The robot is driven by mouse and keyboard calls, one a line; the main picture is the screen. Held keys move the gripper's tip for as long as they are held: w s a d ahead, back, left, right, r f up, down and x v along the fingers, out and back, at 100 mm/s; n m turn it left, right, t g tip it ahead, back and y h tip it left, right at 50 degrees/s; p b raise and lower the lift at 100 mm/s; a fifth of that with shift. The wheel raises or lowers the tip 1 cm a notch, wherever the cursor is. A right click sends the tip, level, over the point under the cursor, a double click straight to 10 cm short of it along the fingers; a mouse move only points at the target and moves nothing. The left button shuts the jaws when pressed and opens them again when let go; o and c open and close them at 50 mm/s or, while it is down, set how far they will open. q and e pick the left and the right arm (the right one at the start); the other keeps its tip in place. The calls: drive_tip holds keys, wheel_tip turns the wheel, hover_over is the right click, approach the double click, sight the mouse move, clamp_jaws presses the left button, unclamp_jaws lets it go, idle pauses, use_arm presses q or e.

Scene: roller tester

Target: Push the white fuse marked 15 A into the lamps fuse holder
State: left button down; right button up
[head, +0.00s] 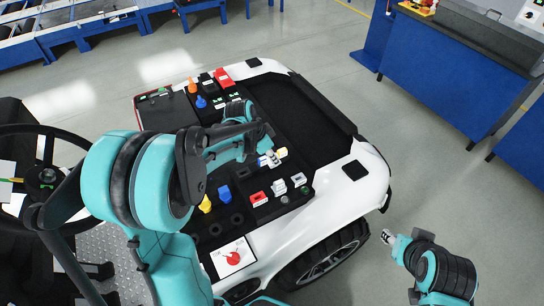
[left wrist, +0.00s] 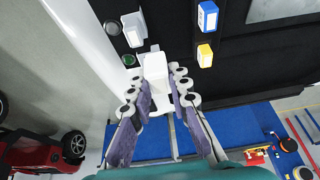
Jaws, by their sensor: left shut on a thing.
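My left gripper (head: 264,152) reaches over the black panel of the white vehicle. In the left wrist view its two fingers (left wrist: 160,85) are shut on a white fuse (left wrist: 155,66), close beside the panel's edge. The 15 A marking cannot be read. A small pale block (left wrist: 133,36) and a dark round part (left wrist: 113,27) sit just beyond the held fuse. No label marks the lamps holder legibly, so I cannot tell which holder it is. My right gripper (head: 388,237) hangs apart from the vehicle at the lower right; its jaws are too small to judge.
A blue-and-white fuse (left wrist: 208,17) and a yellow fuse (left wrist: 205,55) stand near the held fuse. A red block (head: 258,199) and a white block (head: 278,187) sit on the nearer panel. A steering wheel (head: 45,176) is at the left. Open floor lies right of the vehicle.

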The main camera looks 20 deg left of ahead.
use_arm(q)
drive_tip(key=p, duration=0.2)
hover_over(302, 177)
drive_tip(key=a, duration=0.1)
drive_tip(key=f, duration=0.1)
drive_tip(key=shift+s+f, duration=0.2)
drive_tip(key=shift+s, duration=0.3)
drive_tip(key=shift+f, duration=0.1)
drive_tip(key=shift+f+b, duration=2.55)
drive_tip(key=shift+f, duration=0.3)
drive_tip(key=shift+f, duration=0.1)
drive_tip(key=shift+f+b, duration=1.75)
drive_tip(key=c, duration=1.3)
unclamp_jaws()
drive_tip(key=shift+r, duration=0.1)
drive_tip(key=shift+c, duration=0.2)
